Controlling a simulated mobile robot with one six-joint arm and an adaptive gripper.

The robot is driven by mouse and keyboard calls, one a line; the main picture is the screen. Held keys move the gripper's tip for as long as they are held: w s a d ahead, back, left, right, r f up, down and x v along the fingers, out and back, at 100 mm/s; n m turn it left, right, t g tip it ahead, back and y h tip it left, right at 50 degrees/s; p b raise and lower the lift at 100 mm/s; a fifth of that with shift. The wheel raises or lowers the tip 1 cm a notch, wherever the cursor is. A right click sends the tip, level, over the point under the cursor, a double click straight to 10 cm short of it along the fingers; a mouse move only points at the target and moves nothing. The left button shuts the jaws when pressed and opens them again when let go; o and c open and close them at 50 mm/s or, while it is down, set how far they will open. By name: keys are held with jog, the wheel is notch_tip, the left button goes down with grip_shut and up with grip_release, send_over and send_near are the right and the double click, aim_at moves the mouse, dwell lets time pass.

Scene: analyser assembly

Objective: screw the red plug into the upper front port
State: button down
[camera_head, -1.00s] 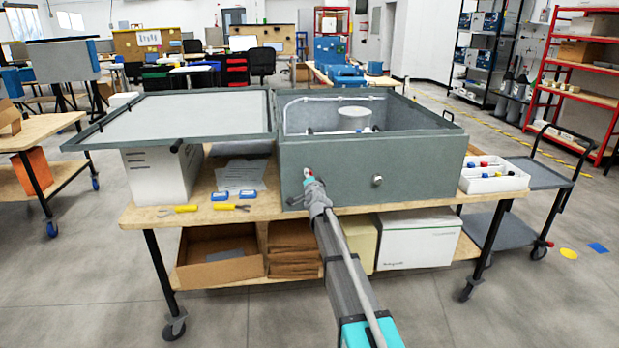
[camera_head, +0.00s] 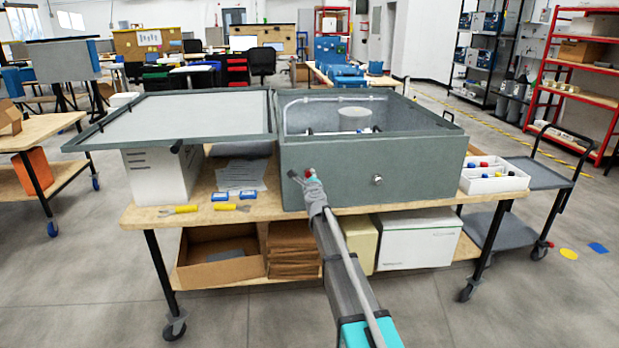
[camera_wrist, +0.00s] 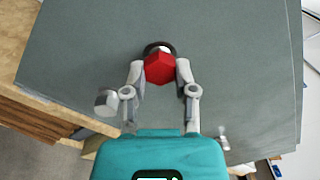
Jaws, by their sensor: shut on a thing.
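The red plug (camera_wrist: 160,68) is a red hexagonal head between the two fingers of my gripper (camera_wrist: 160,80) in the wrist view. The gripper is shut on it. A dark ring (camera_wrist: 152,47) on the grey panel shows just behind the plug, with a pale part between them. How deep the plug sits cannot be told. The port itself is largely hidden.
A silver fitting (camera_head: 377,180) sticks out of the front face to the right. A white tray (camera_head: 494,184) with coloured parts stands right of the case.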

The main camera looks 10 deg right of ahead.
jog(key=m, duration=0.4)
jog(key=shift+m, duration=0.3)
jog(key=c, duration=0.5)
grip_release()
jog(key=shift+c, duration=0.2)
jog(key=n, duration=0.5)
jog(key=shift+n, duration=0.4)
jog(key=n, duration=0.6)
jog(key=shift+n, duration=0.4)
jog(key=n, duration=0.5)
jog(key=shift+n, duration=0.3)
jog(key=n, duration=0.6)
jog(key=shift+y, duration=0.4)
